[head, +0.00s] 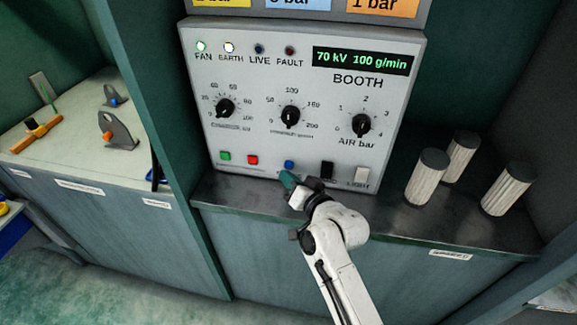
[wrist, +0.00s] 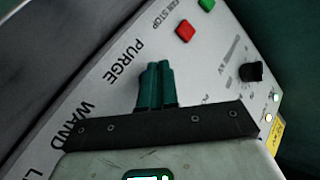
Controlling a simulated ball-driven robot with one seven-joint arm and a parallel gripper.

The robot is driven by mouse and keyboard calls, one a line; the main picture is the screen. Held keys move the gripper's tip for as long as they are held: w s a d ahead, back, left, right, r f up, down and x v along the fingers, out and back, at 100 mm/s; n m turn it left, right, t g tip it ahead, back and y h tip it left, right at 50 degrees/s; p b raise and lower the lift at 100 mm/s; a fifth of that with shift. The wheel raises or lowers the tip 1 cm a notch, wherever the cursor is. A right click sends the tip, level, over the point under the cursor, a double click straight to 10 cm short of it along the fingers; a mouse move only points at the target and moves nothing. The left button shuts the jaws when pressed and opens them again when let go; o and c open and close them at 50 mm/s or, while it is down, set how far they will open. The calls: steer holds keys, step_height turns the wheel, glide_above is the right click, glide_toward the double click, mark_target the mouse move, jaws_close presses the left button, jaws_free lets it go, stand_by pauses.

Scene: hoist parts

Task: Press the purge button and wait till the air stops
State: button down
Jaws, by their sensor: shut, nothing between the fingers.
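The booth control panel (head: 240,130) is a light grey box with a row of buttons along its lower edge. The blue button (head: 289,164) shows just above my gripper (head: 288,180) in the head view. In the wrist view the PURGE label (wrist: 124,62) is beside my gripper's green fingers (wrist: 157,84), which are shut with nothing between them. The fingers point at the panel and hide the button there. Whether the tips touch the button, I cannot tell.
A green button (head: 225,156) and a red button (head: 252,160) are left of the blue one; a black switch (head: 327,170) is right. FAN (head: 201,46) and EARTH (head: 229,47) lamps are lit. Several pale filter cylinders (head: 427,178) stand on the right of the shelf.

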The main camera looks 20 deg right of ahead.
steer(key=shift+w+d, duration=0.1)
steer(key=shift+w, duration=0.05)
stand_by(0.4)
steer(key=shift+w+d+b, duration=0.15)
steer(key=shift+w+b, duration=0.05)
steer(key=shift+b, duration=0.1)
steer(key=shift+w+d+b, duration=0.25)
steer(key=shift+w+b, duration=0.05)
steer(key=shift+w, duration=0.05)
stand_by(0.7)
stand_by(0.3)
steer(key=shift+s+a+p, duration=0.45)
steer(key=shift+s+p, duration=0.25)
steer(key=s+a+p, duration=0.1)
steer(key=p, duration=0.1)
steer(key=s+a+p, duration=0.1)
steer(key=s+p, duration=0.1)
steer(key=shift+a+r, duration=0.15)
steer(key=shift+r, duration=0.05)
steer(key=shift+s+a+f+p, duration=0.15)
steer(key=shift+s+a+p, duration=0.2)
steer(key=shift+s+p, duration=0.25)
